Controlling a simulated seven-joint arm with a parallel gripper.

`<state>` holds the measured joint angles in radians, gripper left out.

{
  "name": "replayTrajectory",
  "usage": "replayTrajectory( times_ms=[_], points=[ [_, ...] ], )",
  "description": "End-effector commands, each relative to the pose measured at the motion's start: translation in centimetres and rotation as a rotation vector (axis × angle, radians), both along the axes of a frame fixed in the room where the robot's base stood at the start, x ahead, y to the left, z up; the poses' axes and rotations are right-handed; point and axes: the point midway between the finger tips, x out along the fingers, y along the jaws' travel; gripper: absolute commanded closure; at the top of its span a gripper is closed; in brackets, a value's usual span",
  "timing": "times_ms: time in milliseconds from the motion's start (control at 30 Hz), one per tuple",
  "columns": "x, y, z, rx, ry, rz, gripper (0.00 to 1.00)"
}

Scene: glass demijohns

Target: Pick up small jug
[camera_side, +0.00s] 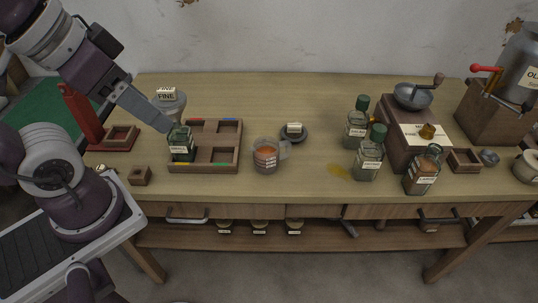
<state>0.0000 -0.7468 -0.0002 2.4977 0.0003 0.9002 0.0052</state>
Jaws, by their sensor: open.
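The small jug (265,155) is clear glass with a handle on its right side and a label, and it holds something orange-brown. It stands upright on the table, just right of the wooden compartment tray (211,144). My gripper (166,127) is open, to the left of the jug and apart from it. Its tips are close to the top of a small dark green bottle (181,146) in the tray's left side. I cannot tell whether they touch that bottle.
A dark dish with a labelled weight (293,132) sits just behind the jug's handle. Several stoppered bottles (368,160) and a grinder (412,130) stand to the right. A small wooden block (140,176) lies at the front left.

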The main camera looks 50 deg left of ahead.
Motion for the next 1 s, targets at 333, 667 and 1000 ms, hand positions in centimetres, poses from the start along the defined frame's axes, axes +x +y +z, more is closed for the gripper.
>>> replayTrajectory(
  times_ms=[333, 667, 1000],
  points=[
    [15.4, 0.1, -0.4, 0.312, 0.222, -0.702, 0.38],
    [30.3, -0.1, -16.1, 0.434, 0.354, -1.599, 0.38],
    [31.5, -0.2, -23.7, 0.433, 0.355, -1.749, 0.38]
  ],
)
